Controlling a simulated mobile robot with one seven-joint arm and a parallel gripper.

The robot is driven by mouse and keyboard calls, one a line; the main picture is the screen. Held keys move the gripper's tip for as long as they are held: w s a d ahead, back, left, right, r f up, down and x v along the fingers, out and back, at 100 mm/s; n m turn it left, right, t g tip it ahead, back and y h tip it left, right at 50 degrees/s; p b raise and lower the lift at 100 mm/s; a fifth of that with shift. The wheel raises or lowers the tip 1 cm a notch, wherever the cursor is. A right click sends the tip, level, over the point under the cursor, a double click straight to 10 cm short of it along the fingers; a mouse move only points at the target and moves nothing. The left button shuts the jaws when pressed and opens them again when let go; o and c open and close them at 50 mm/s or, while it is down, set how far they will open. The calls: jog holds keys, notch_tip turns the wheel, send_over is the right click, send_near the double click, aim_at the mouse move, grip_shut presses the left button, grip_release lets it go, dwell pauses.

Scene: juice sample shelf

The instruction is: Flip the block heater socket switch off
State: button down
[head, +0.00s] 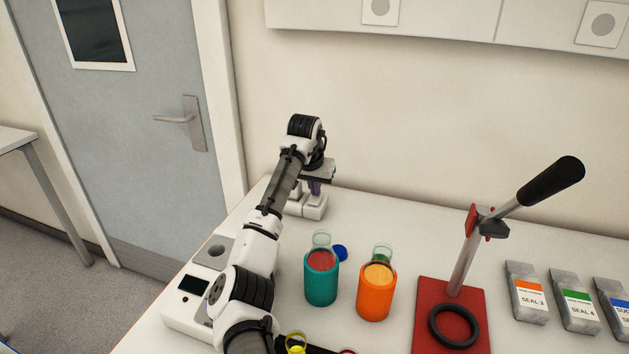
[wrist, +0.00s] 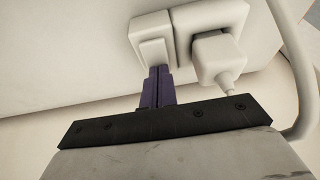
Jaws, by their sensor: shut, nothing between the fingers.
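The socket switch is a white square rocker (wrist: 154,50) on a white housing, left of the socket (wrist: 208,30) in the wrist view. A white plug (wrist: 218,58) with a cable sits in the socket. My gripper (wrist: 159,70) has its purple fingers shut together and empty, with the tips at the rocker's lower edge. I cannot tell whether they touch it, or which way the rocker is tilted. In the head view my gripper (head: 314,190) points down by the white socket unit (head: 314,207) at the back of the bench, and my arm and gripper partly cover the unit.
A white device with a dark display (head: 193,285) stands at the bench's left edge, partly behind my arm. A teal holder (head: 321,288) and an orange holder (head: 373,303) with flasks stand mid-bench. A red-based lever press (head: 425,295) is to the right. A wall rises behind.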

aim_at(313, 201)
jog(key=shift+w+f, duration=0.1)
jog(key=shift+f, duration=0.1)
dwell(0.3)
jog(key=shift+s+a, duration=0.25)
jog(key=shift+s, duration=0.5)
jog(key=shift+r+p, duration=0.1)
jog(key=shift+p, duration=0.25)
jog(key=shift+r, duration=0.25)
jog(key=p+v, duration=0.1)
jog(key=p, duration=0.1)
jog(key=p+v, duration=0.1)
jog(key=v, duration=0.1)
jog(key=shift+w+d+r+p, duration=0.15)
jog(key=shift+w+r+p, duration=0.15)
jog(key=shift+p, duration=0.1)
jog(key=b+v, duration=0.3)
jog(key=v, duration=0.7)
jog(key=shift+s, duration=0.1)
